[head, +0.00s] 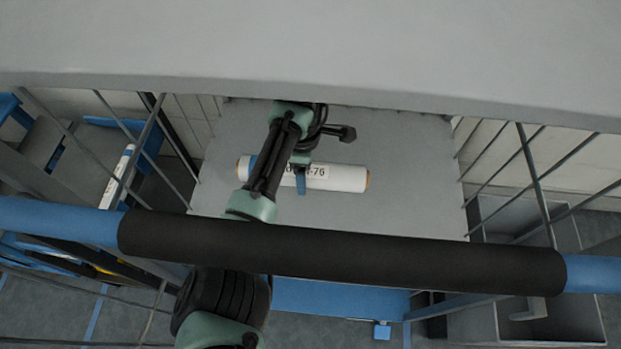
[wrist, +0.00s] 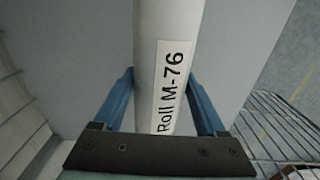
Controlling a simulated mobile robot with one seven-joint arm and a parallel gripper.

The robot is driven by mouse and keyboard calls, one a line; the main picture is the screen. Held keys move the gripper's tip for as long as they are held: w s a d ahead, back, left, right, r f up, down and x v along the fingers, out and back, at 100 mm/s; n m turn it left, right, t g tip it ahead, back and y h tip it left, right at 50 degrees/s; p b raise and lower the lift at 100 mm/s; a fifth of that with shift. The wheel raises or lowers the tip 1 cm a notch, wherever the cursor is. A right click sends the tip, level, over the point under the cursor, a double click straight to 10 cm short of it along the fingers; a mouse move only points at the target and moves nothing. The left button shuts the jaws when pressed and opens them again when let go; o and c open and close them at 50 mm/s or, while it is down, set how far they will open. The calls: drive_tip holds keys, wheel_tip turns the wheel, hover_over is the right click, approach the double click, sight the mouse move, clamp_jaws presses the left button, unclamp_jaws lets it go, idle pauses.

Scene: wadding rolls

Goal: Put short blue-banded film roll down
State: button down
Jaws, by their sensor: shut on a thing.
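A white film roll (head: 338,178) with a brown core end lies level across the view, over a grey deck (head: 410,150). A small patch of blue shows on it left of my arm, partly hidden by the arm. My gripper (head: 301,180) is shut around the roll near its middle. In the wrist view the roll (wrist: 165,30) runs between the two blue fingers of my gripper (wrist: 163,88), and its label reads "Roll M-76". I cannot tell whether the roll touches the deck.
Wire side walls (head: 540,180) flank the deck. A dark bar (head: 340,256) crosses in front, and a grey upper shelf (head: 320,45) overhangs the back. Another white roll (head: 117,178) lies at the left. A grey bin (head: 520,320) stands at lower right. The deck's right part looks clear.

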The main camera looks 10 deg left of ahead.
drive_tip(key=shift+f+b, duration=0.65)
drive_tip(key=shift+f, duration=2.1)
drive_tip(key=shift+f, duration=0.1)
unclamp_jaws()
drive_tip(key=shift+f, duration=0.1)
wheel_tip(320, 180, up, 12)
drive_tip(key=p, duration=0.2)
drive_tip(key=shift+r+p, duration=0.2)
drive_tip(key=shift+p, duration=0.2)
